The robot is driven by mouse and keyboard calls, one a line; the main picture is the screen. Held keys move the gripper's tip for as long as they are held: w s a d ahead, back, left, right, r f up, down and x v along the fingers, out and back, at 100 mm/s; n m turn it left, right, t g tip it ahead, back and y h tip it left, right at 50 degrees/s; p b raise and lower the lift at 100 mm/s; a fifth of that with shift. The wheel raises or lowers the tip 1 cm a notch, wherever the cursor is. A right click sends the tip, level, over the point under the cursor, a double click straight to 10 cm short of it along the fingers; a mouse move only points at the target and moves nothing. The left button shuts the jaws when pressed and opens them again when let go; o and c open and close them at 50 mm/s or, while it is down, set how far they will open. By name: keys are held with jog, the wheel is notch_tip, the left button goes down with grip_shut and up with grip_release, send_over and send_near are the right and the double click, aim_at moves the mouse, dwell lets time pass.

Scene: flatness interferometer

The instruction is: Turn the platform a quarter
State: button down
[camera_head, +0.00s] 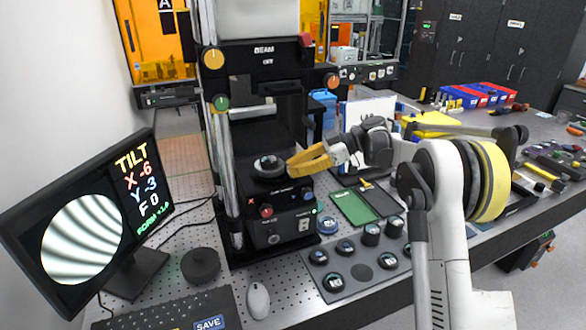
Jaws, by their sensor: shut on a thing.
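The platform (268,174) is a dark round stage on the black interferometer stand, below the BEAM unit (262,50). A small dark round piece with a light top (267,160) sits on it. My gripper (291,167), with orange-yellow fingers, reaches in from the right. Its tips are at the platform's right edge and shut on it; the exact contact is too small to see. The monitor (85,215) at left shows curved stripes and the text TILT, X -6, Y -3, F 0.
The stand's base carries a red knob (266,211) and a blue knob (308,196). A grey tray (361,272) with several round pieces lies in front of my arm. A green mat (353,207) lies right of the stand. A mouse (258,300) and keyboard (170,312) are in front.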

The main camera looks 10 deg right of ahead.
jog(key=c, duration=1.4)
grip_release()
jog(key=shift+a+f, duration=0.1)
jog(key=v, duration=1.2)
